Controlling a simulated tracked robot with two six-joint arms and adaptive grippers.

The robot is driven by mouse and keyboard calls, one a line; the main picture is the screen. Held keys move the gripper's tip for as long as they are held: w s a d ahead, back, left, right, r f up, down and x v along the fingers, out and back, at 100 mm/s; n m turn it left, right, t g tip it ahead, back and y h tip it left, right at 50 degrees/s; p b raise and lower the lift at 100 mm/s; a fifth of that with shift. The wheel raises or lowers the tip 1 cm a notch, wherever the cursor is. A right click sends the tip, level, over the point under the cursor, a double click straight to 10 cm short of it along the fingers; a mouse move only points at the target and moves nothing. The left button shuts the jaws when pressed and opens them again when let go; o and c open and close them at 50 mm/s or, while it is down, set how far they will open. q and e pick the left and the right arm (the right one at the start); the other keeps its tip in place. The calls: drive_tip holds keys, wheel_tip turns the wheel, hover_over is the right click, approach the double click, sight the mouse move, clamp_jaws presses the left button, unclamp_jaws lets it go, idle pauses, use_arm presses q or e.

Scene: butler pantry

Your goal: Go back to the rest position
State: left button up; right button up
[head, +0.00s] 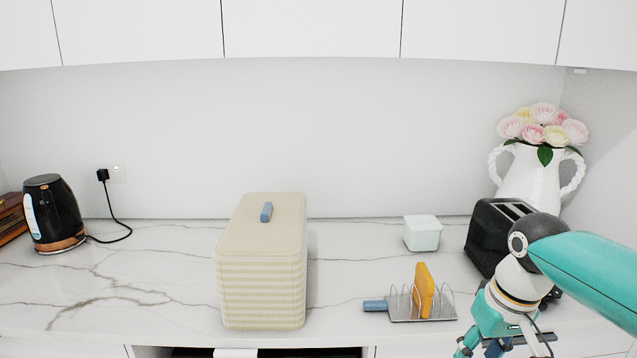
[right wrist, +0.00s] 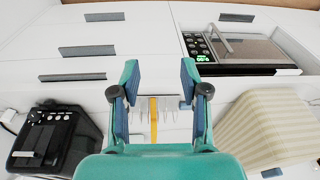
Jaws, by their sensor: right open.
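My right arm comes in from the right in the head view, with its right gripper (head: 508,346) at the bottom edge, in front of the black toaster (head: 487,238) and to the right of the toast rack. In the right wrist view the right gripper (right wrist: 159,80) is open, with nothing between its fingers. The metal toast rack (head: 408,314) with a blue handle (head: 375,306) stands on the counter and holds one slice of toast (head: 424,290). The toast (right wrist: 153,118) shows beyond the fingers in the right wrist view. My left gripper is not in view.
A cream bread box (head: 262,260) stands mid-counter, lid on. A small pale box (head: 422,233) stands behind the rack. A white flower vase (head: 535,175) is at the back right, a black kettle (head: 52,214) at the far left. The marble counter (head: 150,280) is clear between kettle and bread box.

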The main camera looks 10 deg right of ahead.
drive_tip(key=w+a+f+g+y, duration=0.1)
drive_tip(key=a+f, duration=0.4)
drive_tip(key=f, duration=0.7)
drive_tip(key=w+a+f+y, duration=0.1)
drive_tip(key=a+f, duration=0.4)
drive_tip(key=f, duration=0.6)
drive_tip(key=s+a+f, duration=0.2)
drive_tip(key=s+f, duration=0.3)
drive_tip(key=f, duration=0.1)
drive_tip(key=s+a+f+m+y, duration=0.1)
drive_tip(key=s+a+f, duration=0.2)
drive_tip(key=s+f, duration=0.2)
drive_tip(key=s+a+f+p, duration=0.1)
drive_tip(key=s+a+f, duration=0.2)
drive_tip(key=s+f, duration=0.3)
drive_tip(key=shift+a+f+y, duration=0.25)
drive_tip(key=shift+f+y, duration=0.05)
drive_tip(key=shift+f, duration=0.25)
